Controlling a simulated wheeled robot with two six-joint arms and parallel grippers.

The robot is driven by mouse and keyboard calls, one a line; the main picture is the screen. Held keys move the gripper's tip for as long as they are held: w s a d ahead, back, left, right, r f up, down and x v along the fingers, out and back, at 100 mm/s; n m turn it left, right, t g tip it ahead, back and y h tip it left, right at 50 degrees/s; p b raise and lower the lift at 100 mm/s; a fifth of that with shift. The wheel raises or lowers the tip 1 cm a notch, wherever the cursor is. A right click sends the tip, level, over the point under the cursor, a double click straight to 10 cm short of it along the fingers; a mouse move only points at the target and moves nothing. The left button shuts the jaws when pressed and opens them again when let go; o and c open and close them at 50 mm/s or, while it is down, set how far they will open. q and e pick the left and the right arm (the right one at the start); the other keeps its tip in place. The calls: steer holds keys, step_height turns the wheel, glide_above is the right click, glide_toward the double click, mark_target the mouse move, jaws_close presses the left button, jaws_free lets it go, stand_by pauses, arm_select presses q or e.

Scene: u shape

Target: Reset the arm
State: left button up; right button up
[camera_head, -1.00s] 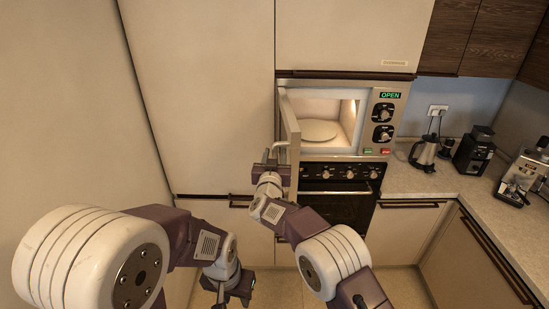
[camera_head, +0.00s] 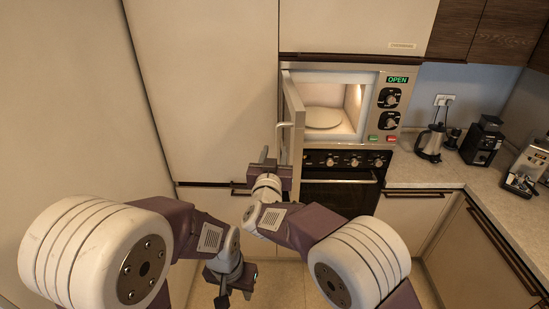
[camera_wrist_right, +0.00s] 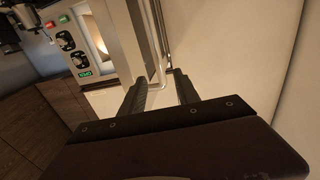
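My right gripper (camera_head: 268,157) is in front of the tall cabinet, just left of and below the handle (camera_head: 283,132) of the open microwave door (camera_head: 294,122). In the right wrist view its two dark fingers (camera_wrist_right: 158,88) stand apart with nothing seen between them. The door and its handle bar are beyond the fingertips there. My left gripper (camera_head: 235,288) hangs low over the floor; its fingers are too small and dark to read. The microwave (camera_head: 388,112) reads OPEN, and its lit cavity holds a round pale turntable (camera_head: 322,117).
An oven (camera_head: 340,190) is below the microwave. A kettle (camera_head: 430,142), a coffee grinder (camera_head: 482,142) and an espresso machine (camera_head: 527,167) stand on the counter (camera_head: 430,175) at the right. The tall cabinet (camera_head: 205,90) is close on the left.

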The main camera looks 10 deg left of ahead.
steer(key=s+d+f+n+g+b, duration=0.1)
steer(key=s+d+f+g+b, duration=0.25)
steer(key=d+f, duration=0.65)
steer(key=s+d+f+g+b, duration=0.2)
steer(key=d+f+g+b, duration=0.4)
steer(key=f, duration=0.6)
steer(key=s+d+f+m+g+b, duration=0.1)
steer(key=s+d+f, duration=0.3)
steer(key=s, duration=0.4)
steer(key=s+d+f+g+h+b, duration=0.1)
steer(key=s+d+f+g, duration=0.2)
steer(key=s+d+f, duration=0.2)
steer(key=s+d+f+m+g+h+b, duration=0.1)
steer(key=s+d+f+g+b, duration=0.1)
steer(key=s+d, duration=0.6)
step_height(320, 180, down, 3)
steer(key=s+g, duration=0.1)
steer(key=s, duration=0.1)
steer(key=shift+s+d+m, duration=0.15)
steer(key=shift+s+m, duration=0.15)
steer(key=shift+s, duration=0.1)
steer(key=shift+r, duration=0.1)
